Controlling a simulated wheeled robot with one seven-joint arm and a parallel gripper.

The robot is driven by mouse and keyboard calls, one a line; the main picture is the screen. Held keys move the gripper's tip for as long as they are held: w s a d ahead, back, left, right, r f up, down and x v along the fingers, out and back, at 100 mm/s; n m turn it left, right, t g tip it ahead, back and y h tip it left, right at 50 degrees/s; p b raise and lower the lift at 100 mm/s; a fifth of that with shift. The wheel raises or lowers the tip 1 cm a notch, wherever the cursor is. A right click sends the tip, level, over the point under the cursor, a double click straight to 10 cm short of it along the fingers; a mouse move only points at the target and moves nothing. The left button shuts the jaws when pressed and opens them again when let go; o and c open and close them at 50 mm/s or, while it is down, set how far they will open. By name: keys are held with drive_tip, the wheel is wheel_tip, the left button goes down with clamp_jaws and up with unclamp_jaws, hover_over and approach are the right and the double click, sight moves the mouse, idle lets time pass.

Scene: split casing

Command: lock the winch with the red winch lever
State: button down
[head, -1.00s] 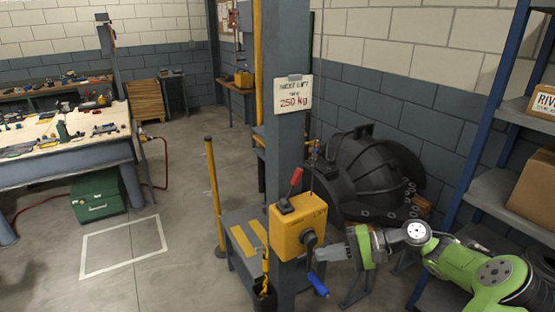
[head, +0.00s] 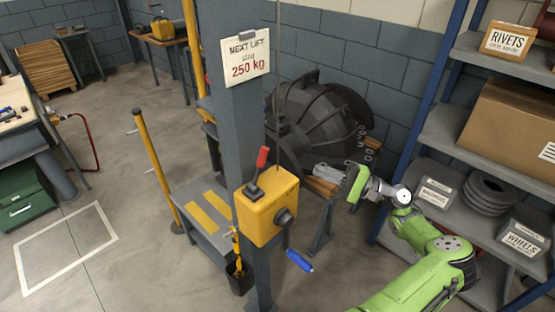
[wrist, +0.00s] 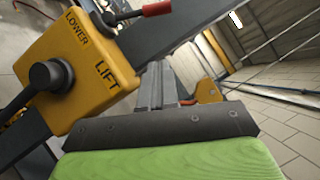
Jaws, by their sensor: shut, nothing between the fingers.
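The yellow winch box (head: 268,212) is fixed to the grey post. Its red-handled winch lever (head: 261,162) rises from the top and leans slightly right in the head view. In the wrist view the winch box (wrist: 75,70) reads LOWER and LIFT, and the red lever grip (wrist: 158,8) points to the right at the top. A dark hub (head: 285,217) and a blue crank handle (head: 299,261) sit on the winch's near side. My gripper (head: 322,170) is shut and empty, to the right of the winch and apart from it; it also shows in the wrist view (wrist: 155,90).
The grey post (head: 233,110) carries a sign (head: 245,57) reading 250 kg. A large dark casing (head: 318,122) stands behind my gripper. A shelf rack (head: 470,130) with boxes is at the right. A yellow pole (head: 153,165) stands left of the post.

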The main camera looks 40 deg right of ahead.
sight(259, 168)
drive_tip(key=p+x, duration=0.1)
drive_tip(key=x, duration=0.8)
drive_tip(key=a, duration=0.1)
drive_tip(key=a+r+p, duration=0.1)
drive_tip(key=a, duration=0.1)
drive_tip(key=shift+w+a+r, duration=0.35)
drive_tip(key=shift+w+a, duration=0.05)
drive_tip(key=shift+w, duration=0.1)
drive_tip(key=shift+a+r+n+g+p, duration=0.3)
drive_tip(key=shift+n+p, duration=0.1)
drive_tip(key=shift+n, duration=0.1)
drive_tip(key=a+r+n+g+h, duration=0.2)
drive_tip(key=a+n+g+h, duration=0.1)
drive_tip(key=a+n, duration=0.4)
drive_tip(key=shift+r+n+g, duration=0.15)
drive_tip(key=shift+n+g, duration=0.25)
drive_tip(key=shift+g, duration=0.1)
drive_tip(key=shift+s, duration=0.2)
